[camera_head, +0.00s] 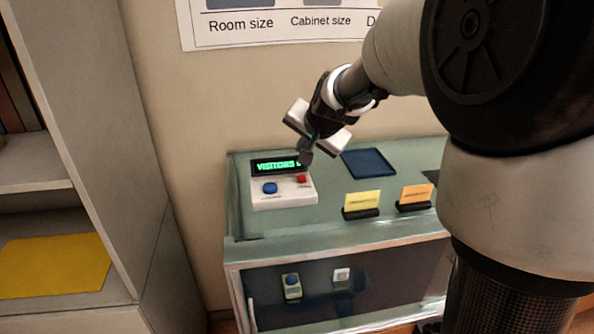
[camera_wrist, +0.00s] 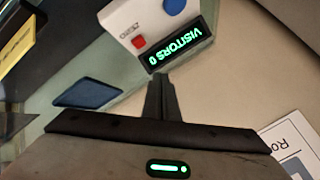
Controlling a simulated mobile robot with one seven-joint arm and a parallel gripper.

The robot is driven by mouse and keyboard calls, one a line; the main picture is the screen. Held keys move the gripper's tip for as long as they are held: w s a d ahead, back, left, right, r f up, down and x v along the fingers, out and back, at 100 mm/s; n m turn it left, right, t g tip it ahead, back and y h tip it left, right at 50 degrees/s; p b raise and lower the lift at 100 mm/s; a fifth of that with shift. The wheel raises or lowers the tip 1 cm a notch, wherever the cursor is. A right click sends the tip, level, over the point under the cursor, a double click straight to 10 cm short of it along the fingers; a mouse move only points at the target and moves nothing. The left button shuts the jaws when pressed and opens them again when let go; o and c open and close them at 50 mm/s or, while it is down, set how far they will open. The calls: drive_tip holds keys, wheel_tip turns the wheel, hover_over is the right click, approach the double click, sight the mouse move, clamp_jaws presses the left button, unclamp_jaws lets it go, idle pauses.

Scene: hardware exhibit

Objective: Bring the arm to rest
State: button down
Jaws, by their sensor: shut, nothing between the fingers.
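My gripper (camera_head: 306,157) is above the green cabinet top (camera_head: 285,232), at the upper right corner of the counter box in the head view. Its fingers are shut together with nothing between them; they also show shut in the wrist view (camera_wrist: 161,78). The white counter box (camera_head: 284,201) has a blue button, a red button and a dark display with green "VISITORS" text. In the wrist view the display (camera_wrist: 180,45) reads "VISITORS 0", upside down. The fingertips overlap the display's right end in the head view; I cannot tell whether they touch it.
A dark blue mat (camera_head: 369,163) lies right of the box. A yellow card (camera_head: 361,200) and an orange card (camera_head: 416,193) stand in dark holders in front. A shelf with a yellow sheet (camera_head: 55,265) is at the left. The wall with a sign (camera_head: 275,30) is behind.

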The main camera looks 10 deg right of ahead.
idle(0.3)
drive_tip(key=s+a+r+n+g+p, duration=0.1)
drive_tip(key=s+r+n+p, duration=0.15)
drive_tip(key=s, duration=0.55)
drive_tip(key=s+a+r+n+g+p, duration=0.1)
drive_tip(key=s+r+n, duration=0.1)
drive_tip(key=s+r, duration=0.35)
drive_tip(key=s+d+f+n+p, duration=0.1)
drive_tip(key=s, duration=0.8)
drive_tip(key=s+d+n+g+h+p, duration=0.1)
drive_tip(key=s+n, duration=0.1)
drive_tip(key=s, duration=0.8)
drive_tip(key=shift+f+g+p, duration=0.3)
drive_tip(key=shift+f, duration=0.1)
drive_tip(key=shift+s, duration=0.15)
